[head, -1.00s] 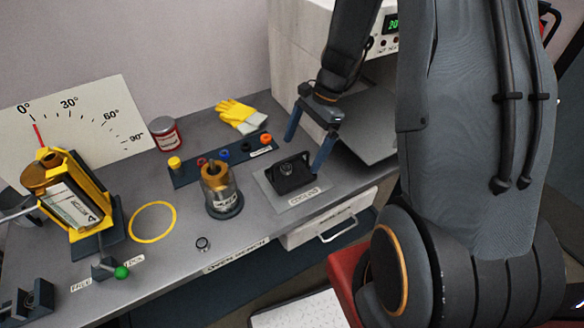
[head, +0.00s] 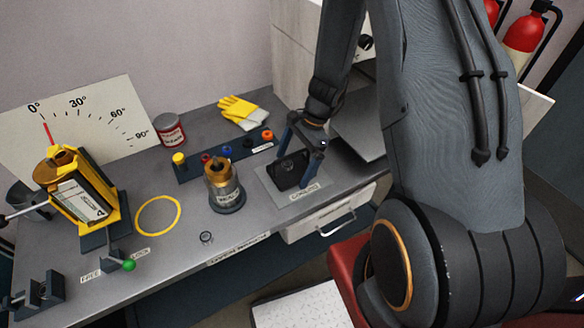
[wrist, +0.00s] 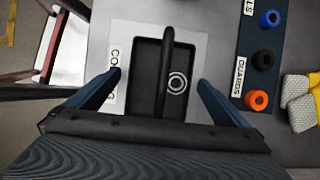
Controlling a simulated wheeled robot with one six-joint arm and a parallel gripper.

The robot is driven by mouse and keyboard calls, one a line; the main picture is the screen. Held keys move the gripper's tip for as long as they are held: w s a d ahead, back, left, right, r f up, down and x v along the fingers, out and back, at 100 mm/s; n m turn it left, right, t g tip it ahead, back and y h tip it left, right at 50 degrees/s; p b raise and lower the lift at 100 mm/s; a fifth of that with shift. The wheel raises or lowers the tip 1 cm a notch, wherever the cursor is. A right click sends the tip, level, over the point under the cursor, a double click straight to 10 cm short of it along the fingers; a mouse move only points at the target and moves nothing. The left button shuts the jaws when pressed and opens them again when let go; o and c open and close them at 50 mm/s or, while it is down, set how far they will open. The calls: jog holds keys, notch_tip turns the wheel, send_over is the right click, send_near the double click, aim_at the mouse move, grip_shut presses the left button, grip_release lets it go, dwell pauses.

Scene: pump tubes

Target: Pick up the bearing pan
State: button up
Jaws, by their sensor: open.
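The bearing pan (head: 287,179) is a shallow black rectangular pan on a light grey plate labelled COOLING (head: 314,184) on the bench. In the wrist view the pan (wrist: 146,62) has a black bar-like handle (wrist: 166,70) across its middle. A pale ring mark or bearing (wrist: 177,83) shows in it, right of the handle. My gripper (head: 297,164) is open over the pan. In the wrist view its two blue fingers (wrist: 158,77) stand to either side of the pan, apart from it, with the handle between them. Whether the fingers touch the plate I cannot tell.
A dark rack (head: 190,174) with coloured caps lies behind the pan, near yellow gloves (head: 238,112). A bronze cylinder (head: 224,190) stands to the left, and a small ring (head: 206,237) lies near the front edge.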

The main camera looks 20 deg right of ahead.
jog(key=shift+c, duration=0.4)
jog(key=c, duration=1.3)
jog(key=shift+r, duration=0.1)
